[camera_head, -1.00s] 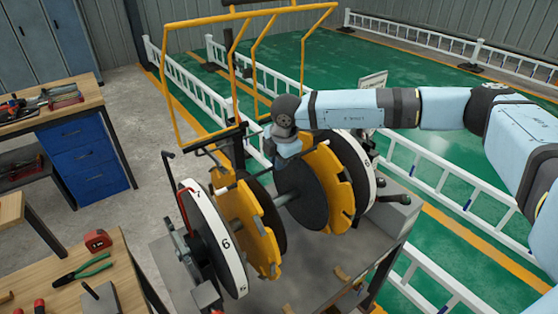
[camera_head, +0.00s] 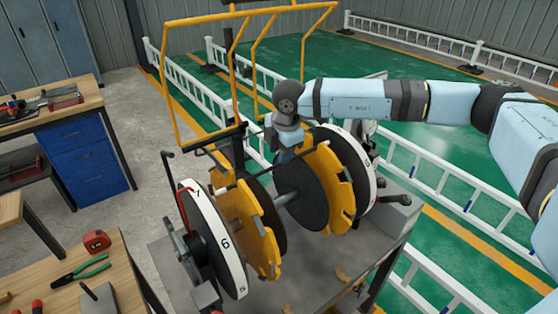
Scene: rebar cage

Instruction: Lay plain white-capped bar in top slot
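A thin bar (camera_head: 230,185) with a pale end lies at the top of the near yellow disc and points toward the far disc. How deeply it sits in a slot is too small to tell. My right gripper (camera_head: 284,148) points down above the gap between the discs, close to the top of the far one. Its fingertips are too small and shaded to show whether they are open or holding anything. My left gripper is out of view.
White numbered dials (camera_head: 211,236) flank the discs. A yellow tube frame (camera_head: 170,90) rises behind the jig. A wooden bench (camera_head: 125,285) at lower left holds a red tape measure (camera_head: 96,241) and green-handled pliers (camera_head: 82,271). White railings (camera_head: 440,185) stand behind at right.

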